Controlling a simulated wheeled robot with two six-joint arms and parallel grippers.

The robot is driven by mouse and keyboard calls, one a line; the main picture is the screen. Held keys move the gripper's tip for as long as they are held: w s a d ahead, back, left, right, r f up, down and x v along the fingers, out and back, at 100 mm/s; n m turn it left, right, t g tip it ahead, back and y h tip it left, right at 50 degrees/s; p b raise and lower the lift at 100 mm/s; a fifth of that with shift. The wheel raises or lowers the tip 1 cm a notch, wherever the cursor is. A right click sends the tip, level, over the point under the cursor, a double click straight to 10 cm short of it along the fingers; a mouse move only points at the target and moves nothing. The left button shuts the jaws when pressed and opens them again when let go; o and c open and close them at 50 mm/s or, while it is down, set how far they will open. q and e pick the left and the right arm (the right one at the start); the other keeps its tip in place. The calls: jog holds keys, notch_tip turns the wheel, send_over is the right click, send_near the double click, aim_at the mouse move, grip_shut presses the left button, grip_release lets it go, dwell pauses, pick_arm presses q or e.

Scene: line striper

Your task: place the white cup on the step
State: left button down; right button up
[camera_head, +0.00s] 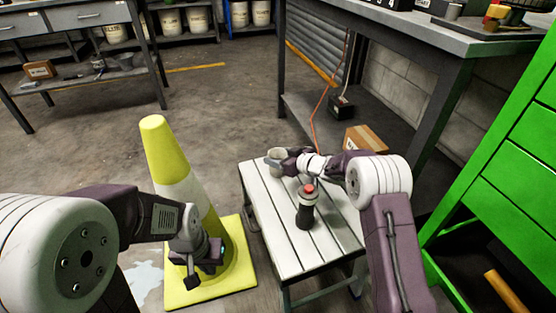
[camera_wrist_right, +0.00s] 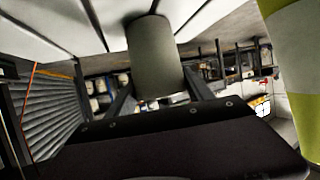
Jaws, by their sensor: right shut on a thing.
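The white cup (camera_head: 274,156) is at the far left edge of the step (camera_head: 262,198), a low stool with pale slats and a dark frame. My right gripper (camera_head: 285,160) is shut on the cup. In the right wrist view the cup (camera_wrist_right: 153,60) stands between the two fingers (camera_wrist_right: 155,85), one end close to the slats; I cannot tell whether it touches them. My left gripper (camera_head: 198,272) hangs in front of the yellow cone, left of the step, with no thing seen in it; its jaw opening is unclear.
A dark bottle with a red cap (camera_head: 305,206) stands on the step's near half. A yellow and white cone (camera_head: 168,150) stands left of the step. A cardboard box (camera_head: 365,139) is behind it, under the workbench (camera_head: 420,40). A green cabinet (camera_head: 515,150) is at right.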

jog(key=shift+f, duration=0.15)
jog(key=o, duration=1.3)
jog(key=shift+o, duration=0.2)
jog(key=shift+r, duration=0.25)
jog(key=p+v, duration=0.7)
jog(key=v, duration=0.5)
